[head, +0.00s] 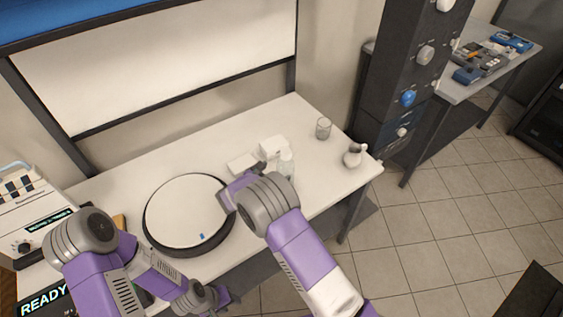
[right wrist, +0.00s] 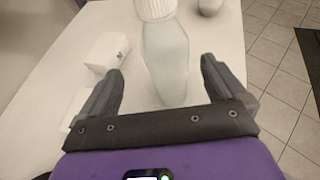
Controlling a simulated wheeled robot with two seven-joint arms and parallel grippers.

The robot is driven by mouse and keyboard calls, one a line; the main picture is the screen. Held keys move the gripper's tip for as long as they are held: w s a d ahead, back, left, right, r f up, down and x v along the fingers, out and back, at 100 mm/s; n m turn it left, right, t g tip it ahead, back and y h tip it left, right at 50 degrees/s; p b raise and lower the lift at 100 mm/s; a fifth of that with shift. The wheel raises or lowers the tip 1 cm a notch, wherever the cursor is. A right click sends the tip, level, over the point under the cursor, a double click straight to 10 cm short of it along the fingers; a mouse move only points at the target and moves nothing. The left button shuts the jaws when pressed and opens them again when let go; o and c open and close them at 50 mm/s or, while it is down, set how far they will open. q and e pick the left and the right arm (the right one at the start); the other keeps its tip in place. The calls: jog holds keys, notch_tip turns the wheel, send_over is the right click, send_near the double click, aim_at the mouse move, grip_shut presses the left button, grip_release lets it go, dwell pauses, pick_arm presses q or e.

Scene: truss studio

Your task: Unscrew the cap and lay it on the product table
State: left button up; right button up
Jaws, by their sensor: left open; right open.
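A pale bottle (right wrist: 166,62) with a white ribbed cap (right wrist: 155,8) stands upright on the white table (right wrist: 222,52). The cap is on its neck, cut off by the top edge of the right wrist view. In the head view the bottle (head: 287,163) is partly hidden by my right arm. My right gripper (right wrist: 159,70) is open, its fingers on either side of the bottle's lower body in that picture, with gaps visible. I cannot tell whether the bottle is fully between them. My left gripper (head: 222,297) is open and empty, low at the table's front.
A round white turntable (head: 186,211) with a black rim lies left of my right gripper. A glass (head: 323,128) and a small jug (head: 354,155) stand to the right. Bare table lies between bottle and jug.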

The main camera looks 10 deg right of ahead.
aim_at(286, 151)
jog(key=x, duration=0.7)
jog(key=shift+s+d+f, duration=0.15)
jog(key=shift+s+d, duration=0.1)
jog(key=shift+s, duration=0.15)
jog(key=c, duration=1.1)
notch_tip(286, 151, up, 10)
jog(key=shift+r+p, duration=0.1)
jog(key=shift+p, duration=0.25)
jog(key=o, duration=0.6)
jog(key=c, duration=1)
